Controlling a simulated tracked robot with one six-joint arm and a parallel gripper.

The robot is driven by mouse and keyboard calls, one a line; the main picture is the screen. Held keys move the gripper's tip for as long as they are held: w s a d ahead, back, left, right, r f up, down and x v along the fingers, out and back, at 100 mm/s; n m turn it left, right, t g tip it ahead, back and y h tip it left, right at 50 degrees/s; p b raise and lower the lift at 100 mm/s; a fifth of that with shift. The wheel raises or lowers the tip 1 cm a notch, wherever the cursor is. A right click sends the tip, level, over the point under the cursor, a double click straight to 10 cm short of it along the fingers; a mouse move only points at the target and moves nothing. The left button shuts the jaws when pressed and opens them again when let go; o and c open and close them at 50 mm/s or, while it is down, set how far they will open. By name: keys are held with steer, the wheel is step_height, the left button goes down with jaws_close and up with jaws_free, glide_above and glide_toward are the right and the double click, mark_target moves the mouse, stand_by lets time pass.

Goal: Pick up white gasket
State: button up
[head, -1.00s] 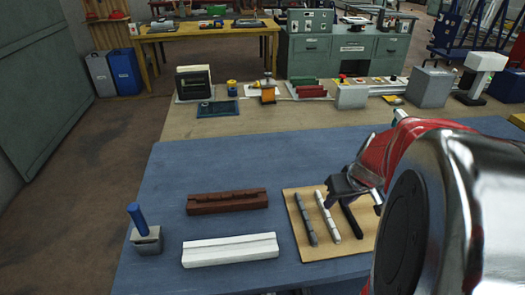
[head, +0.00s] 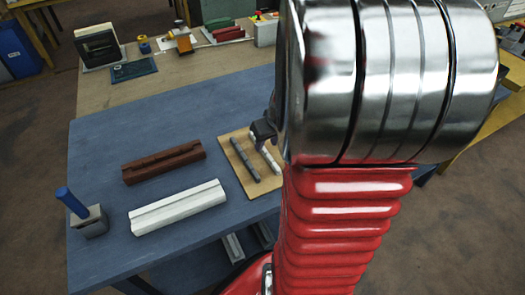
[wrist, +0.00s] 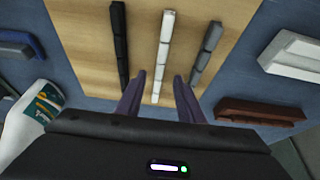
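The white gasket (wrist: 163,50) is a thin segmented strip lying on a light wooden board (wrist: 91,12). A black strip (wrist: 120,45) lies to its left and a grey strip (wrist: 206,55) to its right in the wrist view. My gripper (wrist: 160,79) is open and empty, its two fingers on either side of the gasket's line; I cannot tell its height above the board. In the head view my gripper (head: 263,132) is over the board's far part, beside the white gasket (head: 267,158). My arm hides the black strip and the board's right side there.
On the blue table top (head: 110,165) lie a brown grooved block (head: 163,162) and a white grooved block (head: 180,207). A small grey block with a blue handle (head: 72,203) stands at the left. A white bottle (wrist: 32,115) shows at the wrist view's left.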

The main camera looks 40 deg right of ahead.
mark_target(263, 150)
steer(key=shift+x, duration=2)
steer(key=shift+c, duration=0.3)
jaws_close()
